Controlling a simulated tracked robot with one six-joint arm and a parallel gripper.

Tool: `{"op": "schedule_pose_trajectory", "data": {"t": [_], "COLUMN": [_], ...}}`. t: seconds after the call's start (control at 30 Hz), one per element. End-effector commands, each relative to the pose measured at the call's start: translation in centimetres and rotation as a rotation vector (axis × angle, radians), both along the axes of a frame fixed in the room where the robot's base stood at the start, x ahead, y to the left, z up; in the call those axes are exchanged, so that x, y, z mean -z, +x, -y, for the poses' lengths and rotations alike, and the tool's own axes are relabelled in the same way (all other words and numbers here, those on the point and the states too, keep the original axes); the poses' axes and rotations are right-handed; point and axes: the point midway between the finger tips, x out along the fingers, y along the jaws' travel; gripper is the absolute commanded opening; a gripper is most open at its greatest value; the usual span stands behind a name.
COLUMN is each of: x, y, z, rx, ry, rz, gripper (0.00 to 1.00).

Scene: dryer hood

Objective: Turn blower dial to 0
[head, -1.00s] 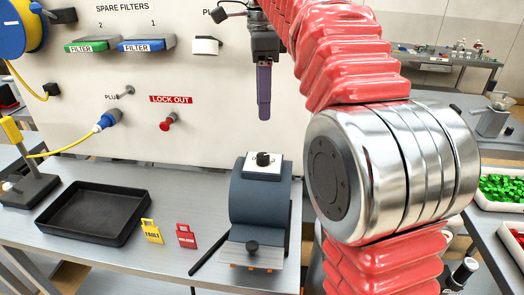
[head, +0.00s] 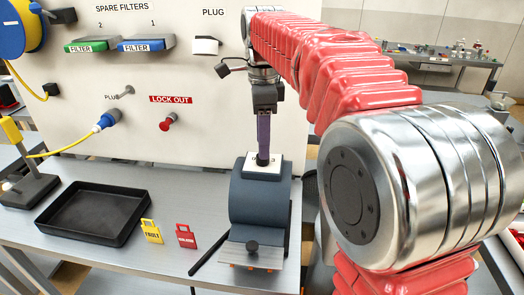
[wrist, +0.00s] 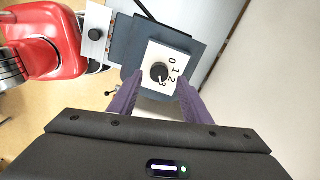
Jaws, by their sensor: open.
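The blower dial (wrist: 159,71) is a round black knob on a white plate (wrist: 178,58) marked with numbers 0, 1, 2 and one more by its lower edge, seemingly 3. A small light mark shows on the knob's lower side; its exact setting is hard to read. The plate sits on top of the dark grey blower housing (head: 258,200). My gripper (wrist: 160,88) points down with its purple fingers open, one on each side of the dial in the wrist view. In the head view, my gripper (head: 264,157) is right at the dial and mostly hides it. Contact cannot be told.
A yellow tag (head: 152,231), a red tag (head: 186,236) and a black tray (head: 93,213) lie to the left. The white panel (head: 215,120) stands behind, with a red lockout knob (head: 166,123).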

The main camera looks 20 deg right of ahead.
Motion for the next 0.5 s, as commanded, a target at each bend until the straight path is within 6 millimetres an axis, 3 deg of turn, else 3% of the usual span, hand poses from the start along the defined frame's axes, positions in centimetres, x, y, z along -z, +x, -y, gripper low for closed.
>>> {"op": "schedule_pose_trajectory", "data": {"t": [0.2, 0.5], "x": [2.7, 3.5], "y": [0.0, 0.0], "z": [0.0, 0.0], "rx": [0.0, 0.0], "ry": [0.0, 0.0], "rz": [-0.001, 0.001], "gripper": [0.44, 0.44]}}
